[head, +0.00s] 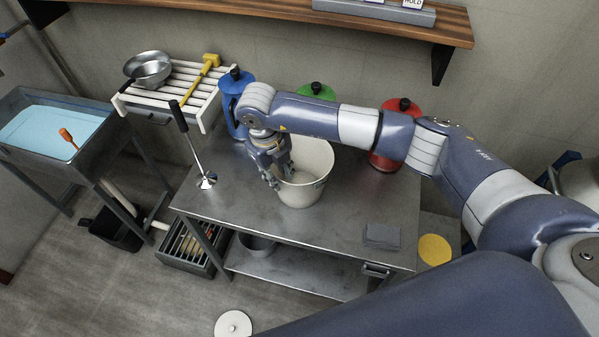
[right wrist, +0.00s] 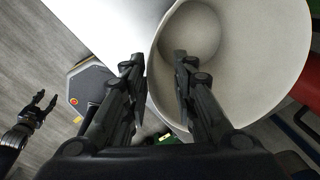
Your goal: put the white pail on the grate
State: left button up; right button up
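The white pail (head: 305,178) stands upright and empty on the metal table (head: 330,235). My right gripper (head: 272,183) is at the pail's left rim. In the right wrist view its fingers (right wrist: 160,95) are apart, one outside the pail (right wrist: 270,75) and one over its inside, with the rim between them. My left gripper (right wrist: 45,103) shows only in the right wrist view, with its fingers spread and empty, away from the pail. A dark slatted, grate-like box (head: 190,246) is on the floor left of the table. Whether it is the task's grate is unclear.
Blue (head: 235,100), green (head: 316,92) and red (head: 390,145) containers stand behind the pail. A plunger-like tool (head: 190,140) stands at the table's left end. A white slatted rack (head: 180,88) holds metal bowls (head: 149,70). The table's front is mostly clear, except grey cloths (head: 382,235).

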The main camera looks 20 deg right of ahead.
jog(key=shift+d+f, duration=0.1)
jog(key=shift+f, duration=0.9)
grip_shut()
pick_arm(q)
jog(key=shift+r, duration=0.4)
pick_arm(e)
jog(key=shift+w+r, duration=0.1)
